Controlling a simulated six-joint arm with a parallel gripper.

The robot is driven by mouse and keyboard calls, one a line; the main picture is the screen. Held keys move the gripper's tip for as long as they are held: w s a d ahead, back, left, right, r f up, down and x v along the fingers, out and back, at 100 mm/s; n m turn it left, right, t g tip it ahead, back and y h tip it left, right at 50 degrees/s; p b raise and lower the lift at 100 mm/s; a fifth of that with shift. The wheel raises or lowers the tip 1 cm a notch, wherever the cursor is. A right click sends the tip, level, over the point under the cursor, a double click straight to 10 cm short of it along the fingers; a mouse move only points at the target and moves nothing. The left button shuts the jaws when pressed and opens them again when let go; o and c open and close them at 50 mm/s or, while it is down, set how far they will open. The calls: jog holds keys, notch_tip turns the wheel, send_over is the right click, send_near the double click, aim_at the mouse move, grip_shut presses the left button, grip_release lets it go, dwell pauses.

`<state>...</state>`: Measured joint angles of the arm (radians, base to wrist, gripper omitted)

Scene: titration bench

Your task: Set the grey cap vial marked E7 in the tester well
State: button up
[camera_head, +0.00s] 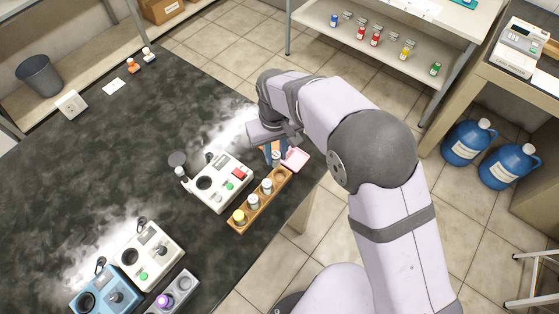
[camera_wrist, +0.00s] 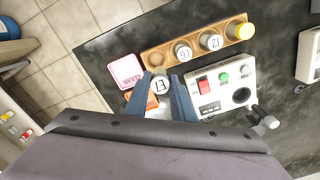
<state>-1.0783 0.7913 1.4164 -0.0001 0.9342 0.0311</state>
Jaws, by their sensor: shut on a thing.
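The grey-cap vial marked E7 (camera_wrist: 161,84) is between my gripper's two blue fingers (camera_wrist: 163,88), which are shut on it. In the head view my gripper (camera_head: 275,151) is beside the far end of the wooden rack (camera_head: 243,219). The vial's cap (camera_head: 276,158) shows there near the rack's empty hole (camera_head: 281,173). The vial's lower part is hidden, so I cannot tell its height above the rack. The white tester (camera_head: 222,195) stands left of the rack, with its dark round well (camera_head: 206,183) open and empty. The tester also shows in the wrist view (camera_wrist: 215,88).
The rack holds two grey-cap vials and one yellow-cap vial (camera_head: 239,216). A pink pad (camera_head: 296,159) and an orange object (camera_wrist: 140,101) lie near my gripper. The tester has a raised arm (camera_head: 177,160). Other white (camera_head: 150,262) and blue devices (camera_head: 105,291) stand nearer left.

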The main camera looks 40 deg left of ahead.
jog(key=s+a+r+p, duration=0.1)
jog(key=s+a+p, duration=0.2)
jog(key=s+a, duration=1.1)
jog(key=shift+s+r, duration=0.15)
jog(key=shift+s, duration=1)
jog(key=shift+a, duration=0.1)
jog(key=shift+f+b, duration=1.05)
jog(key=shift+f, duration=1.05)
jog(key=shift+f+b, duration=1.3)
jog(key=shift+f, duration=0.35)
jog(key=o, duration=0.9)
jog(key=shift+o, duration=0.8)
